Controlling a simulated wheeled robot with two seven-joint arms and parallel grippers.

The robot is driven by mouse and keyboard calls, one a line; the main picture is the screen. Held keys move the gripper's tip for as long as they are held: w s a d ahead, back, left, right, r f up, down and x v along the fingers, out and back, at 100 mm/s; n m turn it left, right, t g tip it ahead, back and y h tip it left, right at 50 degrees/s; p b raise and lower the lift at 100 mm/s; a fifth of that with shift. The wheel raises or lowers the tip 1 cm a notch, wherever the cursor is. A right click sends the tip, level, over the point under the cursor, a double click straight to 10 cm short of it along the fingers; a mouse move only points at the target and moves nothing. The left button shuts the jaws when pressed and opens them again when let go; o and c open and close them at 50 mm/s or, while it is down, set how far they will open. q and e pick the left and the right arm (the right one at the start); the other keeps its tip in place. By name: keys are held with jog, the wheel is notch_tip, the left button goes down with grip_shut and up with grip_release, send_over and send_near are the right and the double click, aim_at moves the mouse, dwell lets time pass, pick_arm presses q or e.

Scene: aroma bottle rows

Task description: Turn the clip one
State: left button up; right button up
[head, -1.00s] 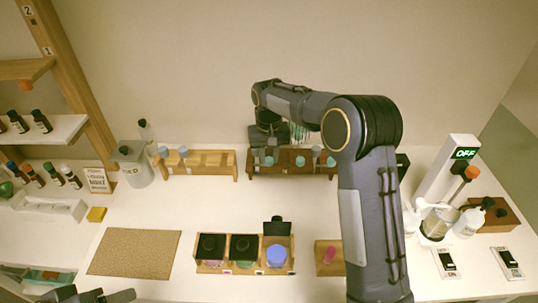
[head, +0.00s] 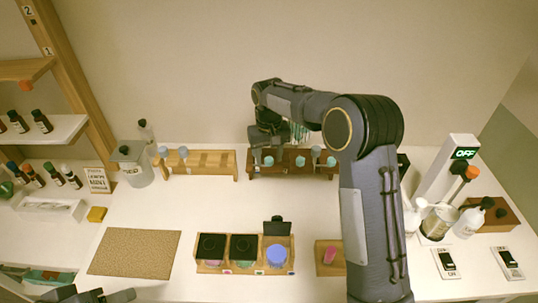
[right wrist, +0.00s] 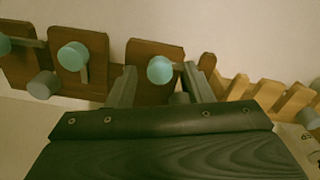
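A dark brown wooden rack (head: 325,172) stands at the back middle of the counter, with several teal and grey round-headed clips along its front. My right gripper (head: 266,150) is at the left part of this rack, partly hidden by its own wrist. In the right wrist view, the right gripper (right wrist: 160,85) has its two fingers apart, one on each side of a teal-headed clip (right wrist: 160,69). A gap shows on the left of the clip head; contact cannot be told. More clips show to the left, including a teal one (right wrist: 73,56). My left gripper (head: 95,296) is only partly in view at the bottom left edge.
A lighter wooden rack (head: 222,163) stands left of the dark one. In front are a wooden box (head: 205,270) with compartments and a tan mat (head: 135,252). The middle counter is clear.

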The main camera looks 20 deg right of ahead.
aim_at(269, 159)
jog(key=shift+r, duration=0.5)
notch_tip(269, 159, up, 7)
jog(key=shift+f+b, duration=0.2)
jog(key=shift+b, duration=0.45)
